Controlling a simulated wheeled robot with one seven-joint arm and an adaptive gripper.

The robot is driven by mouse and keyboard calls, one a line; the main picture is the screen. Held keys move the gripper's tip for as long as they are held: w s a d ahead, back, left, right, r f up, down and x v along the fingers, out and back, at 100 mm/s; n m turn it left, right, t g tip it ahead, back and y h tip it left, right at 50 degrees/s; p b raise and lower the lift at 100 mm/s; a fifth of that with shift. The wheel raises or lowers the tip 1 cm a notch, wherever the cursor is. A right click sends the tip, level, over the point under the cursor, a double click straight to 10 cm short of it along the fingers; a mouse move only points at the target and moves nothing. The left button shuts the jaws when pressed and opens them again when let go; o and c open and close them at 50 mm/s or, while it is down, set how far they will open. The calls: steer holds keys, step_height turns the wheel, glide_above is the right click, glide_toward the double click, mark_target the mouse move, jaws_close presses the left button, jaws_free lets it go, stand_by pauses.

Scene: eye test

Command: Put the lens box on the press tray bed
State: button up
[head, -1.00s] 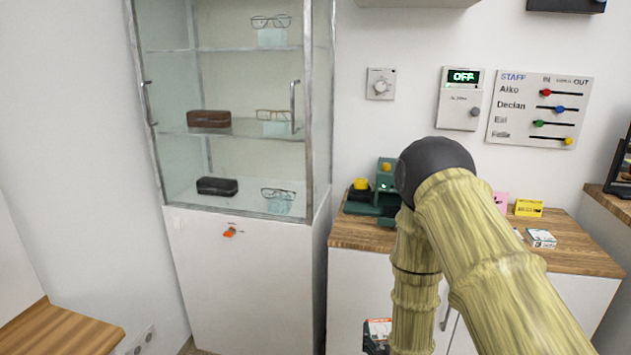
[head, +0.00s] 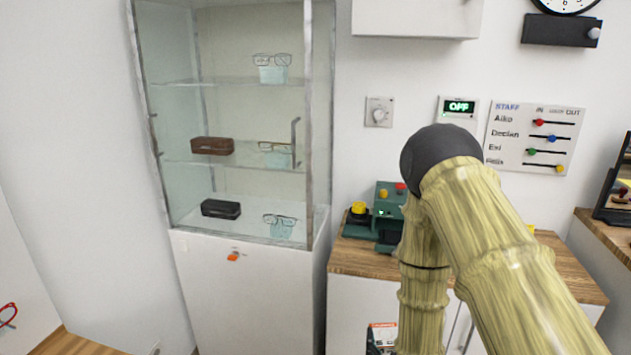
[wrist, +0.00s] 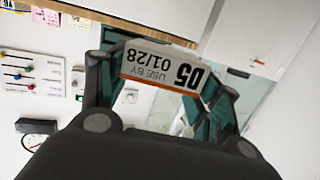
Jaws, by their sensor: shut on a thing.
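The green press (head: 388,207) stands on the wooden counter, above and apart from the box. Its tray bed is not clearly visible, partly behind my arm.
A glass display cabinet (head: 317,120) with glasses and cases stands left of the counter (head: 355,258). A wall cupboard (head: 415,17) hangs above. My arm covers much of the counter. A staff board (head: 535,138) and an OFF panel (head: 458,107) are on the wall.

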steer(key=s+f, duration=0.6)
steer(key=f, duration=0.1)
steer(key=shift+f, duration=0.35)
steer(key=shift+d, duration=0.1)
